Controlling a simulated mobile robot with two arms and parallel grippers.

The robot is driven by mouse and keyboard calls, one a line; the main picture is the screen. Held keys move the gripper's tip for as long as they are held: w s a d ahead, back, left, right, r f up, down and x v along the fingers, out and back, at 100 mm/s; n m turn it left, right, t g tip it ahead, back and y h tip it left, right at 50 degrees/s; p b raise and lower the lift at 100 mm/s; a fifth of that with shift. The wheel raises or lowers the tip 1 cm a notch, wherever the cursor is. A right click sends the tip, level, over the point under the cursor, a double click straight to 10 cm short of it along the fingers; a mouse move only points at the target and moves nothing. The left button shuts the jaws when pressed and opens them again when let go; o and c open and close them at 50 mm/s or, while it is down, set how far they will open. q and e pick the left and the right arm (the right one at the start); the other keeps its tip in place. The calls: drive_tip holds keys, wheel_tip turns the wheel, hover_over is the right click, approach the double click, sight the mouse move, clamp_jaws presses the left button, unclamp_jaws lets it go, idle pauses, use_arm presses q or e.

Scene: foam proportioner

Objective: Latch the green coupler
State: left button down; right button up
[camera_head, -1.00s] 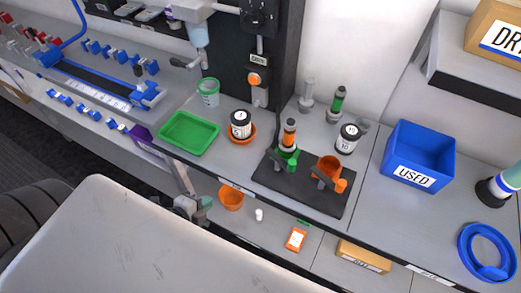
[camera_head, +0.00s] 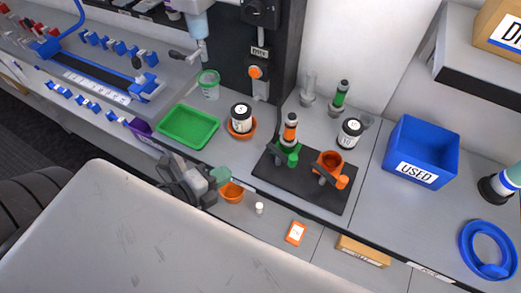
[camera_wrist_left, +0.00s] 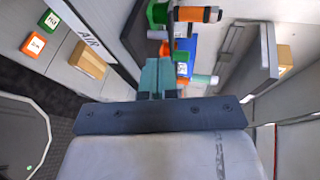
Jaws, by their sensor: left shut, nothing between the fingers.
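The green coupler (camera_head: 288,157) stands on a black plate (camera_head: 262,166) on the counter, with a dark lever at its side. An upright orange-and-black cylinder (camera_head: 290,130) sits in it. In the left wrist view the green coupler (camera_wrist_left: 158,12) is at the top edge, partly cut off, beside the cylinder (camera_wrist_left: 197,14). My left gripper (camera_head: 221,176) is shut and empty near the counter's front edge, left of the plate and apart from the coupler. Its teal fingers (camera_wrist_left: 159,75) are together in the left wrist view. I cannot tell whether the lever is latched. My right gripper is out of view.
An orange coupler (camera_head: 329,162) with its own lever stands right of the green one. A green tray (camera_head: 188,127), a labelled jar (camera_head: 241,119) and another jar (camera_head: 349,133) are nearby. A blue bin (camera_head: 419,153) stands right.

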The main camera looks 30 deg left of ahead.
use_arm(q)
drive_tip(key=p+x, duration=0.1)
drive_tip(key=x, duration=0.3)
drive_tip(key=p+x, duration=0.1)
drive_tip(key=x, duration=0.3)
drive_tip(key=r+p+x, duration=0.1)
drive_tip(key=x, duration=0.4)
drive_tip(key=shift+d, duration=0.1)
